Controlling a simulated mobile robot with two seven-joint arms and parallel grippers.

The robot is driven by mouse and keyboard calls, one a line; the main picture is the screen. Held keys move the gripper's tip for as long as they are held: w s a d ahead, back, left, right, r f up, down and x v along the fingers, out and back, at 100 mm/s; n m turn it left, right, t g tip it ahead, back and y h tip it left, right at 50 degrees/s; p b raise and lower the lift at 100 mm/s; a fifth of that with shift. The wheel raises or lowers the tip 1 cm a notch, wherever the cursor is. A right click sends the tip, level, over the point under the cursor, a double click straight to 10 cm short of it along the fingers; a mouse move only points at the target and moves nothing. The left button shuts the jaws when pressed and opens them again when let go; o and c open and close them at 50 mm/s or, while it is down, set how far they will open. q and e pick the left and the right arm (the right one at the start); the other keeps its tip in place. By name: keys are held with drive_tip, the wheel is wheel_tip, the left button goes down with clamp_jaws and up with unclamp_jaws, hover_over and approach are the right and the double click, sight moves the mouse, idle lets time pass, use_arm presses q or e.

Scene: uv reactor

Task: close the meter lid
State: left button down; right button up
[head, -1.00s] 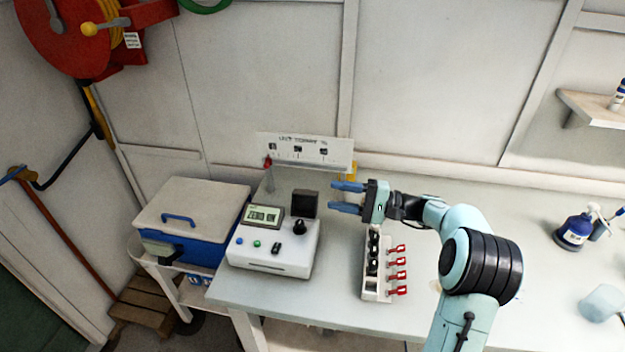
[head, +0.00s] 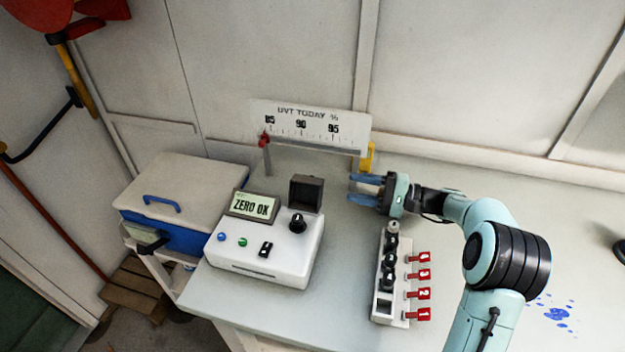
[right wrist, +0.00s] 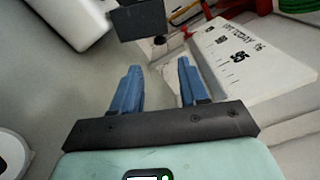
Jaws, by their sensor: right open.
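The white meter (head: 262,254) stands on the bench with its display reading "ZERO OK". Its dark square lid (head: 306,193) stands upright, open, at the back right of the meter, behind the black knob (head: 297,222). My right gripper (head: 356,188) is to the right of the lid, apart from it, with its blue fingers pointing left. It is open and empty. In the right wrist view the dark lid (right wrist: 140,20) shows beyond the fingers (right wrist: 156,75), and part of the white meter (right wrist: 72,20) shows at upper left. My left gripper is not in view.
A rack (head: 381,307) with dark-topped vials and red numbered tags stands below my right gripper. The "UVT TODAY %" scale board (head: 310,128) stands behind the meter. A blue cooler (head: 180,240) with a pale lid is at left.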

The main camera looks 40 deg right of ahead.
sight(311, 179)
drive_tip(key=x, duration=1.2)
drive_tip(key=shift+p, duration=0.4)
clamp_jaws()
